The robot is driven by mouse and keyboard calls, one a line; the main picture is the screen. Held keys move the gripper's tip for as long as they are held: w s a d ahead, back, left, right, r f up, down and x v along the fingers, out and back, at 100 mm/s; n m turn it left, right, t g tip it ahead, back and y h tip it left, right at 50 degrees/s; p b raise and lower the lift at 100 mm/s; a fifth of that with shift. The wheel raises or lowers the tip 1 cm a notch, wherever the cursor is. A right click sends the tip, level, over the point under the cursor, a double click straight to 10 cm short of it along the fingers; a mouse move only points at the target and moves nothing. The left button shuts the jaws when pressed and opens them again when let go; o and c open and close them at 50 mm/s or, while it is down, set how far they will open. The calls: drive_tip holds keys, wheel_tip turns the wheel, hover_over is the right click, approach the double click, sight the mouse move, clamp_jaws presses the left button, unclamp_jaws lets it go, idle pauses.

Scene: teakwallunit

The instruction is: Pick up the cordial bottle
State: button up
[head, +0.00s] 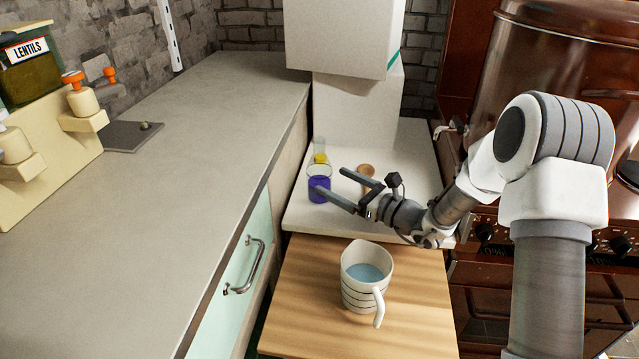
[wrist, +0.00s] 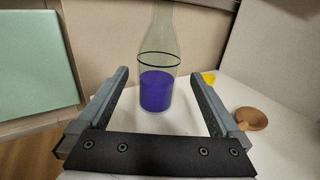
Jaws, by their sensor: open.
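The cordial bottle (head: 319,188) is clear glass with purple liquid in its lower part. It stands upright on a white surface, close to the side of the left counter. In the wrist view the bottle (wrist: 158,85) shows upright between and beyond the fingers, with a dark ring around it; its top is cut off by the frame. My gripper (head: 331,185) is open and empty, with its fingers pointing left at the bottle. In the wrist view my gripper (wrist: 163,90) has a finger on each side of the bottle's line. I cannot tell how deep the bottle is between the fingers.
A wooden spoon or scoop (head: 366,171) lies right of the bottle, and a small yellow item (head: 320,158) is behind it. A striped jug (head: 362,296) with bluish liquid stands on the wooden board (head: 300,285) in front. White boxes (head: 355,110) rise behind. The counter (head: 190,150) bounds the left.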

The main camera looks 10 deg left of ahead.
sight(310, 169)
drive_tip(key=b+x, duration=0.2)
drive_tip(key=x, duration=0.6)
drive_tip(key=shift+a+r, duration=0.2)
drive_tip(key=shift+a, duration=0.1)
clamp_jaws()
